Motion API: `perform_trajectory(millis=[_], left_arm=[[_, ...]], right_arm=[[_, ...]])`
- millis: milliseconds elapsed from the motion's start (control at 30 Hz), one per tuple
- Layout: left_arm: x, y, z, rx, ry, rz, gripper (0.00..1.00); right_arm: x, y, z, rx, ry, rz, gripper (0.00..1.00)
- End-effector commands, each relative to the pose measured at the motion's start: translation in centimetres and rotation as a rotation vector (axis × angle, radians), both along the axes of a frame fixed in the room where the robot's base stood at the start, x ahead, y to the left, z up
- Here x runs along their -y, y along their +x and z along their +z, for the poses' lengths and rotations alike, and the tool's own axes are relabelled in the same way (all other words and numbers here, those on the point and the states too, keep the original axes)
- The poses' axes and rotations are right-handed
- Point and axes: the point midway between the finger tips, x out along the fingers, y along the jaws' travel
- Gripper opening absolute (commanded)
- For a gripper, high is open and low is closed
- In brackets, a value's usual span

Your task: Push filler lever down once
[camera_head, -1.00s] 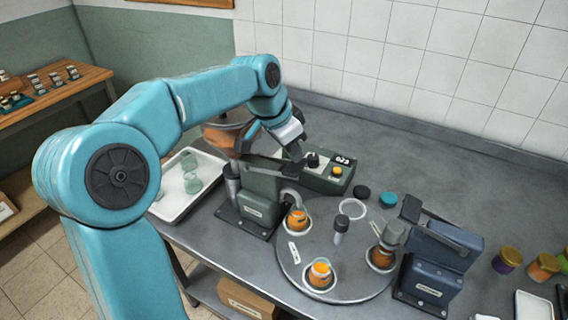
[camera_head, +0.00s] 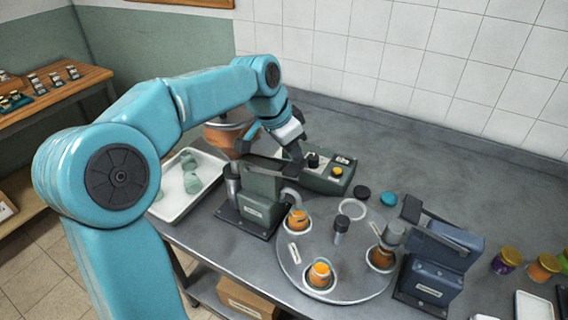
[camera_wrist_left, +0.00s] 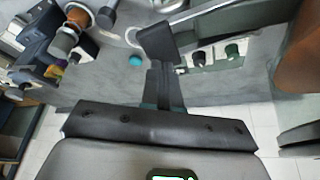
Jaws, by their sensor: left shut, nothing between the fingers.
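The filler (camera_head: 262,195) is a grey-green machine on a dark base, with a copper hopper (camera_head: 222,137) behind it. Its dark lever (camera_head: 266,164) runs across the top of the body. My left gripper (camera_head: 296,154) is shut and empty, pointing down close by the lever's right side; whether it touches the lever is unclear. In the left wrist view its fingers (camera_wrist_left: 165,85) are together, with a dark flat pad at their far end; I cannot tell if the pad belongs to the lever. My right gripper is not in view.
A round turntable (camera_head: 340,285) carries several orange-filled jars in front. A green control box (camera_head: 325,178) stands behind it. A blue lever machine (camera_head: 435,265) is on the right.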

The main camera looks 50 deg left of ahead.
Motion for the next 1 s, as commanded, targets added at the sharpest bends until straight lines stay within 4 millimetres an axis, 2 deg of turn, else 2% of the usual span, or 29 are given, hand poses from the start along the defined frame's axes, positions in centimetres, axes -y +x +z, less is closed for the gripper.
perform_trajectory(millis=[333, 700, 1000], left_arm=[[0.0, 0.0, -0.2, 0.000, 0.000, 0.000, 0.00], [0.0, 0.0, -1.6, 0.000, 0.000, 0.000, 0.00], [0.0, 0.0, -2.0, -0.001, 0.000, 0.000, 0.00]], right_arm=[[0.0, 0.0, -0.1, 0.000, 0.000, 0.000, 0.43], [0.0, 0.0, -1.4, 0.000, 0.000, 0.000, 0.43], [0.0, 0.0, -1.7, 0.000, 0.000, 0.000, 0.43]])
